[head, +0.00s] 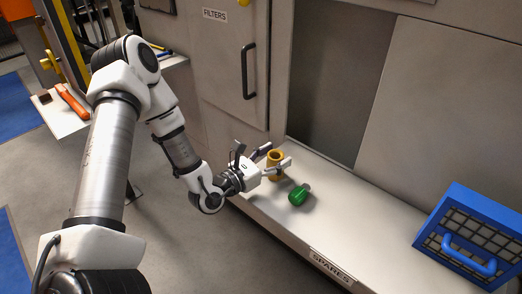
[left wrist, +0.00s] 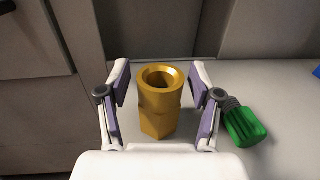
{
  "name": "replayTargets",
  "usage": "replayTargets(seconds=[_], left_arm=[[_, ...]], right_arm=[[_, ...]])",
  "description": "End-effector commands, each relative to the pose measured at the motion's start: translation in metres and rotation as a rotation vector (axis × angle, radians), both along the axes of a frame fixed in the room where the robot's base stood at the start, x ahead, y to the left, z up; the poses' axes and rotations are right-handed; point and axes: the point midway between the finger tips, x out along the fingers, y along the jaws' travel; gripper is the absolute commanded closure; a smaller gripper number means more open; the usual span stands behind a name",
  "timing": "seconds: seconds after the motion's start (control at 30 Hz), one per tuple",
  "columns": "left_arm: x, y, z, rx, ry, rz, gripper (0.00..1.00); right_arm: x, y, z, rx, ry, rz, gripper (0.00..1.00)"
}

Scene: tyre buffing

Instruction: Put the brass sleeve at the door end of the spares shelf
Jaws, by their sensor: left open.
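The brass sleeve (head: 275,164) stands upright on the spares shelf (head: 370,222), near the shelf's left end beside the filters door. In the left wrist view the sleeve (left wrist: 158,100) shows its open top and stands between the two fingers. My left gripper (head: 275,162) is open around the sleeve, with a gap on each side; the same gripper (left wrist: 160,105) frames it in the wrist view. My right gripper is in neither view.
A green-handled object (head: 299,195) lies on the shelf just right of the sleeve, close to the gripper's right finger. A door labelled FILTERS (head: 222,70) is behind on the left.

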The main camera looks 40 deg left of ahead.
Motion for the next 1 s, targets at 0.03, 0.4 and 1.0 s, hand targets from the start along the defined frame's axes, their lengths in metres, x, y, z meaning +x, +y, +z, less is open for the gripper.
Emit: replayTargets(seconds=[0.03, 0.4, 1.0], left_arm=[[-0.007, 0.003, 0.0, -0.007, 0.005, 0.005, 0.35], [-0.081, 0.02, 0.004, -0.008, 0.004, 0.01, 0.35], [-0.255, -0.153, -0.072, 0.318, 0.286, -1.179, 0.35]], right_arm=[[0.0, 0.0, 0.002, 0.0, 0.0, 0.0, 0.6], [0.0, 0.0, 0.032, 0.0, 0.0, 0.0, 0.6], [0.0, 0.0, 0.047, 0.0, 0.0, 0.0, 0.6]])
